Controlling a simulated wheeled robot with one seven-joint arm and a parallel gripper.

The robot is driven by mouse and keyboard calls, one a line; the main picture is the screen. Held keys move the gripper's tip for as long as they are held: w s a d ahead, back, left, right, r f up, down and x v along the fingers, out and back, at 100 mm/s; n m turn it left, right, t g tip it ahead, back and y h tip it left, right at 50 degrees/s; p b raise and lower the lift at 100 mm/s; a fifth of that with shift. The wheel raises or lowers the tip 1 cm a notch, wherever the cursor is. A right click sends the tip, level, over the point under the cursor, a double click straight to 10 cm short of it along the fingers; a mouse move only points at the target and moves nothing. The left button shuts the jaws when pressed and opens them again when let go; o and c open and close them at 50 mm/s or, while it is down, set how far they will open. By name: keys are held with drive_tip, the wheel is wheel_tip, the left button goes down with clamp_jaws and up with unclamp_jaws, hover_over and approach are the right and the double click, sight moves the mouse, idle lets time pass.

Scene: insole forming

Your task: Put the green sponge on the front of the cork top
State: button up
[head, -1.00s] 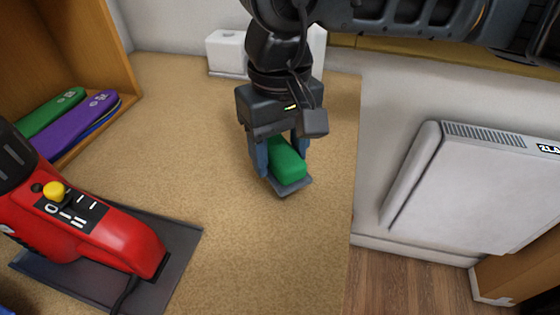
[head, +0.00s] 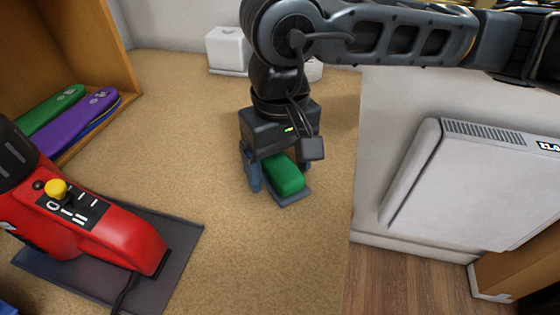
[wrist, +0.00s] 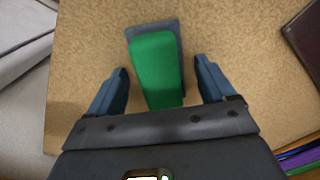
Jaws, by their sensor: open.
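The green sponge (head: 287,175) lies on a thin grey-blue pad (head: 294,196) over the cork top (head: 200,130), near its right edge. In the wrist view the sponge (wrist: 155,65) runs between the two blue fingers, and the pad (wrist: 152,29) shows past its far end. My gripper (wrist: 161,66) is open, with a gap between each finger and the sponge. In the head view my gripper (head: 277,176) is low at the sponge, and its right finger is mostly hidden.
A red machine (head: 100,225) with a yellow button stands on a dark plate at the left front. Green and purple insoles (head: 75,125) lie in a wooden shelf at the left. A white block (head: 226,47) stands at the back. The cork between is clear.

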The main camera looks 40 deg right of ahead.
sight(280, 163)
wheel_tip(280, 163, up, 12)
idle(0.6)
drive_tip(key=shift+r, duration=0.1)
